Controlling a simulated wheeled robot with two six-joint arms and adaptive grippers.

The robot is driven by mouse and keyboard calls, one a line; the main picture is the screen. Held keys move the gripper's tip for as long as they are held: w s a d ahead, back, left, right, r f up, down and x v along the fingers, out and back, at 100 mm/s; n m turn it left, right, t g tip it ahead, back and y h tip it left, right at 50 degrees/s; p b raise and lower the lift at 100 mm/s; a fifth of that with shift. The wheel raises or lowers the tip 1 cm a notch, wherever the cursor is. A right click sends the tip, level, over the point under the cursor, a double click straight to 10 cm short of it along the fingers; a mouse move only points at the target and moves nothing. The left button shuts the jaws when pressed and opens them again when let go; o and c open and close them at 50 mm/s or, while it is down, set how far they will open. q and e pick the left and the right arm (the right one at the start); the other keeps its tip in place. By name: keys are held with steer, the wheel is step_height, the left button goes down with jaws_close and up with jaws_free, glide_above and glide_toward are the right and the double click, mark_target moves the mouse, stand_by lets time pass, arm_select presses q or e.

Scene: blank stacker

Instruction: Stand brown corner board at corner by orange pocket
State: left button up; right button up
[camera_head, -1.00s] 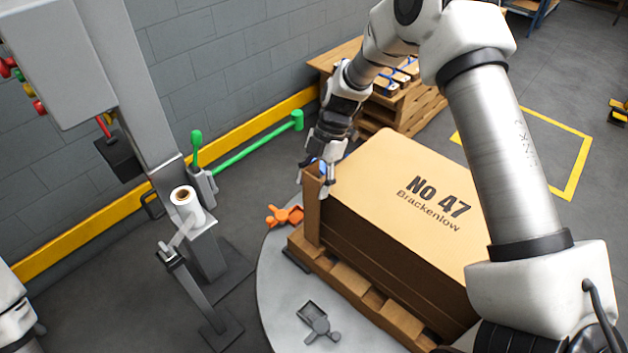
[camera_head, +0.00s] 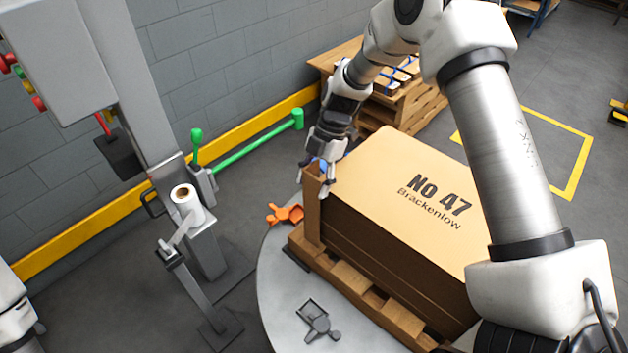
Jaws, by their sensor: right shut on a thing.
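The brown corner board (camera_head: 313,214) stands upright at the near-left corner of the stack of cardboard blanks (camera_head: 400,175), on the pallet's corner. My right gripper (camera_head: 318,180) is shut on the top of the board. Its fingers hide part of the board's upper end. The orange pocket (camera_head: 285,214) lies on the round grey plate just left of the board's foot. Whether the board touches the stack's faces cannot be told. My left arm shows only a little at the lower left edge; its gripper is out of view.
The wooden pallet (camera_head: 352,286) sits on the grey turntable (camera_head: 282,318). A grey pocket (camera_head: 318,320) lies at its near edge. A wrapping mast with a film roll (camera_head: 186,204) stands at left. Green levers (camera_head: 258,143) are behind. A pallet table (camera_head: 400,100) stands at the back.

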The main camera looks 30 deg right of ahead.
steer(key=o, duration=1.3)
steer(key=shift+f, duration=0.15)
steer(key=shift+d, duration=0.1)
steer(key=v, duration=1.2)
